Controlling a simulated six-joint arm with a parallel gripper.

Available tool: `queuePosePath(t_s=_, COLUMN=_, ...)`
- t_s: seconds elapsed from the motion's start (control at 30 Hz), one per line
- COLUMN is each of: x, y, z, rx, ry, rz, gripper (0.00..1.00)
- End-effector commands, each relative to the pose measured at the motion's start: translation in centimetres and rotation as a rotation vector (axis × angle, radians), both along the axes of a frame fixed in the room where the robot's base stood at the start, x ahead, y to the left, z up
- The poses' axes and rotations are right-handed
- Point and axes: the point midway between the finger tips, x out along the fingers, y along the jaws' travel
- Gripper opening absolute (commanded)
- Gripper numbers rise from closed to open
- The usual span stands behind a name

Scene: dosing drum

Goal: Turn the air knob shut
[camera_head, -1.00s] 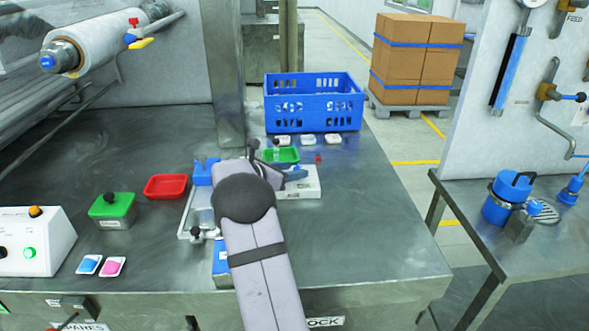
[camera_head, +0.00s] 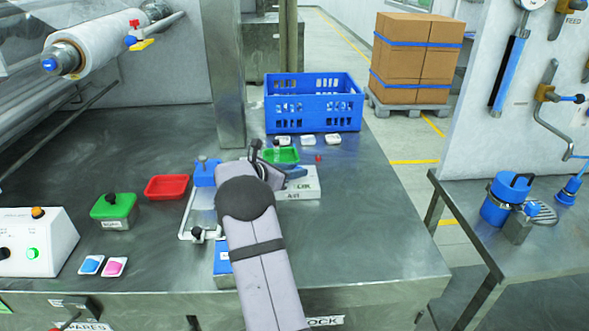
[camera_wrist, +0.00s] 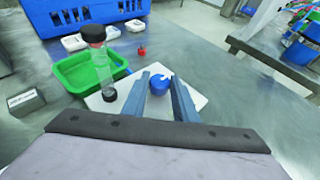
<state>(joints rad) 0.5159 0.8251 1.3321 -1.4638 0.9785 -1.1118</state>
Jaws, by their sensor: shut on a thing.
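The air knob (camera_wrist: 159,85) is a round blue cap with a white mark, on a white block, in the wrist view. My gripper (camera_wrist: 161,88) has one blue finger on each side of it and is shut on it. In the head view my gripper (camera_head: 294,173) is at the white block (camera_head: 305,191), whose front carries a label that seems to read "AIR". The knob itself is mostly hidden there by my fingers and wrist.
A clear cylinder with black ends (camera_wrist: 102,68) stands close left of my fingers, by the green tray (camera_wrist: 66,76). A small red piece (camera_wrist: 141,51) is beyond the block. A blue crate (camera_head: 314,118) stands behind. The bench right of the block is clear.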

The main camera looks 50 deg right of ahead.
Motion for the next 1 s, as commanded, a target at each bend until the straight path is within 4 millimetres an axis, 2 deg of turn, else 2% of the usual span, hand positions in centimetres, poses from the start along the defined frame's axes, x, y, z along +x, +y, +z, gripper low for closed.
queuePosePath(t_s=0.07, x=0.22, y=-0.11, z=0.55, rx=-0.003, ry=-0.002, rz=-0.040, gripper=0.04)
queuePosePath(t_s=0.4, x=0.53, y=-0.25, z=0.50, rx=-0.009, ry=-0.002, rz=-0.190, gripper=0.04)
queuePosePath(t_s=1.0, x=0.81, y=-0.38, z=0.52, rx=-0.011, ry=-0.005, rz=-0.337, gripper=0.04)
